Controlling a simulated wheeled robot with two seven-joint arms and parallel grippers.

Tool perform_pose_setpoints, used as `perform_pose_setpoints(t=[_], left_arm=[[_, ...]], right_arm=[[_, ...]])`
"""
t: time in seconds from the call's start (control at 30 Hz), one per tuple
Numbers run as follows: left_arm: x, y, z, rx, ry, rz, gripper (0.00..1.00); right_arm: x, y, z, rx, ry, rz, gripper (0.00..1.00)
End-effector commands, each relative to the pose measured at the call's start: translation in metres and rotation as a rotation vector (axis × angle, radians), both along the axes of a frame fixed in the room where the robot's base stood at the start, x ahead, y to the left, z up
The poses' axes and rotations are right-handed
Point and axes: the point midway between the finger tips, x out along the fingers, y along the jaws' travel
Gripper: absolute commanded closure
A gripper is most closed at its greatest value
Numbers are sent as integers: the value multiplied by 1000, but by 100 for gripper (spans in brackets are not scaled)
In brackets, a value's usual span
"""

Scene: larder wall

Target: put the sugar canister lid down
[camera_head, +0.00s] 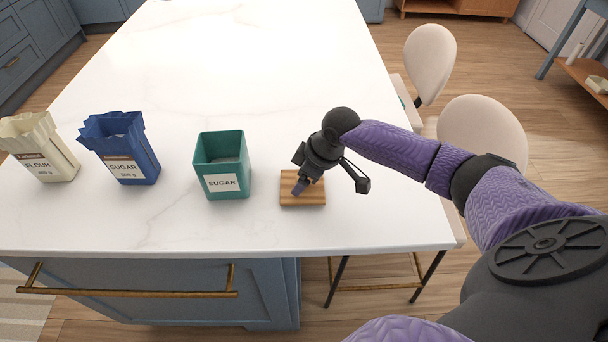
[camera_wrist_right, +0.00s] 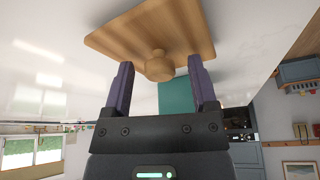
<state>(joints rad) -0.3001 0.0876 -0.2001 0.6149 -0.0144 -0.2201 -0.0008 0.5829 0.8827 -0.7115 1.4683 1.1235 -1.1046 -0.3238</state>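The sugar canister lid (camera_head: 312,198) is a square wooden piece that appears to lie flat on the white counter, right of the canister. In the right wrist view the lid (camera_wrist_right: 130,35) shows its round knob (camera_wrist_right: 158,67). My right gripper (camera_head: 301,184) is just over the lid. In the wrist view its fingers (camera_wrist_right: 161,66) are apart, with the knob between their tips and a gap on each side. The green sugar canister (camera_head: 222,185) stands upright with its top open and its label facing me. My left gripper is not in view.
A blue sugar bag (camera_head: 122,150) and a cream flour bag (camera_head: 40,148) stand left of the canister. The white counter (camera_head: 230,70) is clear behind them. Its front edge is close to the lid. Chairs (camera_head: 430,60) stand along the right side.

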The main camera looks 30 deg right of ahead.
Motion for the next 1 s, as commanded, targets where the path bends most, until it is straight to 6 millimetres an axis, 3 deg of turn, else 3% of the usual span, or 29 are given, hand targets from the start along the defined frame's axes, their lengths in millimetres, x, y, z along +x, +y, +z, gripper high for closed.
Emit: perform_pose_setpoints(t=[0.27, 0.5, 0.7, 1.0], left_arm=[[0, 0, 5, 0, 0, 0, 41], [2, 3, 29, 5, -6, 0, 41], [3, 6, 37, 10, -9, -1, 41], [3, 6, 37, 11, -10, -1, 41]], right_arm=[[-2, -2, 10, -1, -2, -1, 26], [-22, -17, 74, -3, -3, 0, 26], [-34, -26, 108, 0, -2, -2, 26], [-37, -27, 114, 2, 0, -1, 26]])
